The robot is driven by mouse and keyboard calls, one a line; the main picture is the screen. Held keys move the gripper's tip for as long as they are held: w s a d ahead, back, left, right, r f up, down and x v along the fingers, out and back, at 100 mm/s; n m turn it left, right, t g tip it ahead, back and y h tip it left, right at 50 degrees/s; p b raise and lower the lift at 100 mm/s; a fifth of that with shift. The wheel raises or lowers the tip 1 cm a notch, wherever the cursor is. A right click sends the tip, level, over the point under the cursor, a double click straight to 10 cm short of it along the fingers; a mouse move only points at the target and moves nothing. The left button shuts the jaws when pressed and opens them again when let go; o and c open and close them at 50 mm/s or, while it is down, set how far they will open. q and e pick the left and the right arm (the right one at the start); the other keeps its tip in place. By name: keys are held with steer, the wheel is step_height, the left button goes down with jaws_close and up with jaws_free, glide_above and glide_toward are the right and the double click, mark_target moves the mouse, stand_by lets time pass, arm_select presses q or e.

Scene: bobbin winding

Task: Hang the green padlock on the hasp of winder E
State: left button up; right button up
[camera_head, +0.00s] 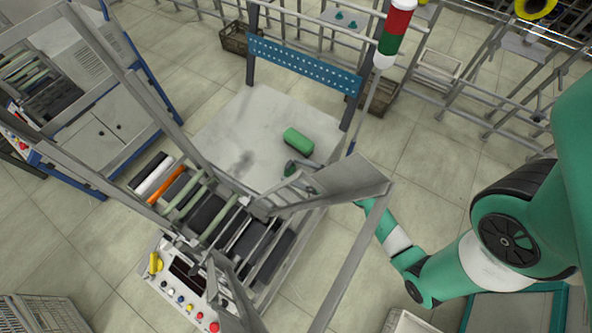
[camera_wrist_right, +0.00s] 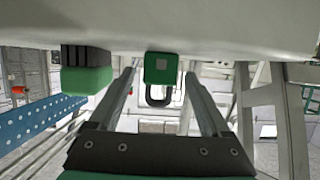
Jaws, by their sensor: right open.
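The green padlock (camera_wrist_right: 160,69) shows in the right wrist view with its dark shackle pointing down the picture, away from the pale surface at the top. My right gripper (camera_wrist_right: 159,78) is open, with one finger on each side of the padlock. I cannot tell whether the fingers touch it. In the head view, my right arm reaches behind the metal frame of a winder (camera_head: 208,215), so the gripper is mostly hidden there. I cannot make out winder E's label or its hasp. My left gripper is not in view.
A green roll (camera_head: 298,141) lies on the pale tabletop (camera_head: 225,125), below a blue perforated board (camera_head: 300,65). A red, white and green signal light (camera_head: 396,30) rises behind. The winder's bars stand close to my right arm. Another winder (camera_head: 95,125) stands at the left.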

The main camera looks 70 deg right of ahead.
steer(key=shift+r, duration=0.1)
steer(key=shift+s+r, duration=0.15)
steer(key=shift+s, duration=0.15)
steer(key=p+v, duration=0.2)
steer(key=v, duration=0.9)
steer(key=shift+s, duration=0.15)
steer(key=shift+a, duration=0.1)
